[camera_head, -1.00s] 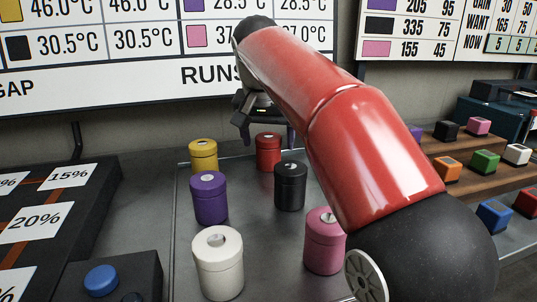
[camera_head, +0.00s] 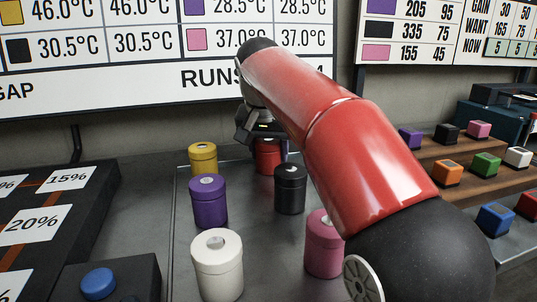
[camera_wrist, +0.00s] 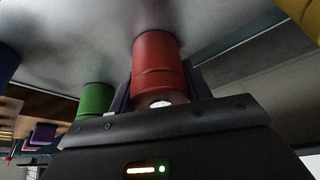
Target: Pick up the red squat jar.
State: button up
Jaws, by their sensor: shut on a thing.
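The red squat jar (camera_head: 268,158) stands at the back of the grey tray, its top partly hidden behind my gripper in the head view. My gripper (camera_head: 264,142) has come down over it. In the wrist view the red jar (camera_wrist: 158,68) sits between the two fingers of my gripper (camera_wrist: 160,88), which are shut on its sides. The jar's far end appears to touch the grey surface; I see no clear gap.
A yellow jar (camera_head: 203,158), a purple jar (camera_head: 209,203), a black jar (camera_head: 290,190), a white jar (camera_head: 218,268) and a pink jar (camera_head: 322,248) stand around on the tray (camera_head: 262,245). Coloured blocks (camera_head: 446,172) sit on steps at right. A green jar (camera_wrist: 95,99) shows in the wrist view.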

notch_tip(320, 180, up, 10)
jog(key=p, duration=0.4)
jog(key=shift+f, duration=0.2)
jog(key=shift+r, duration=0.25)
